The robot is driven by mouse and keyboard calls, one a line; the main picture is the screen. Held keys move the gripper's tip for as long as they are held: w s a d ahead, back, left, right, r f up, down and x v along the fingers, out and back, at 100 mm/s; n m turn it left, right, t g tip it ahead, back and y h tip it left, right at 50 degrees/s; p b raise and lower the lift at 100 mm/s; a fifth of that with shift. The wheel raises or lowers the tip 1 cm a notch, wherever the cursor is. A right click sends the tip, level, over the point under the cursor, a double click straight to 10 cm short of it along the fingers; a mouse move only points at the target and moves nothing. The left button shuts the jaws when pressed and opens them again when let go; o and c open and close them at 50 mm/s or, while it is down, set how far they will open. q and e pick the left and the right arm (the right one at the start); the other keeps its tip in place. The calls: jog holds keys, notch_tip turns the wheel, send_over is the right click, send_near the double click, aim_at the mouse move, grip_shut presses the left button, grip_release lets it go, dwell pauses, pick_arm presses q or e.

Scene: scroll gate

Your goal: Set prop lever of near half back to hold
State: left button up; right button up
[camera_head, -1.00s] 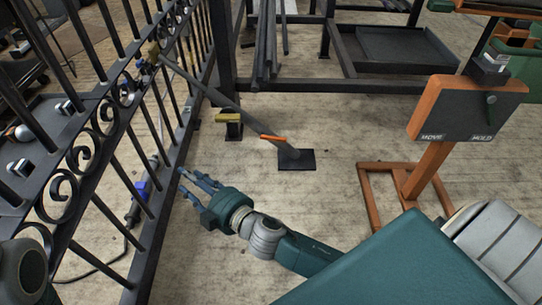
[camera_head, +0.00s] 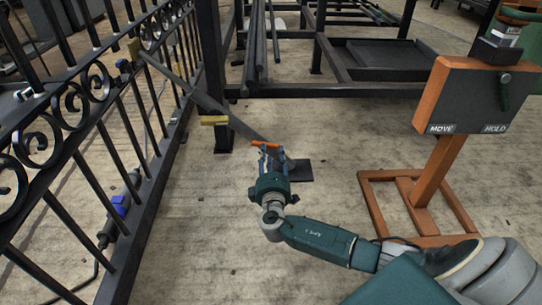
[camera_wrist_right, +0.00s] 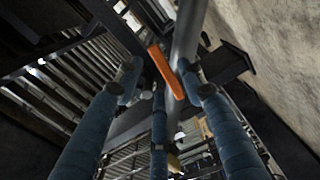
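My fingers partly hide the prop's foot. My left gripper is out of view.
A dark board (camera_head: 470,97) marked MOVE and HOLD, with a dark green lever, stands on an orange stand (camera_head: 432,185) at right. A dark post (camera_head: 212,75) and a rack with a tray (camera_head: 385,60) stand behind. The floor in front is mostly clear.

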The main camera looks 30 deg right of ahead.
aim_at(271, 146)
jog(key=shift+b+x, duration=0.6)
jog(key=shift+x, duration=1)
jog(key=shift+c, duration=0.2)
grip_shut()
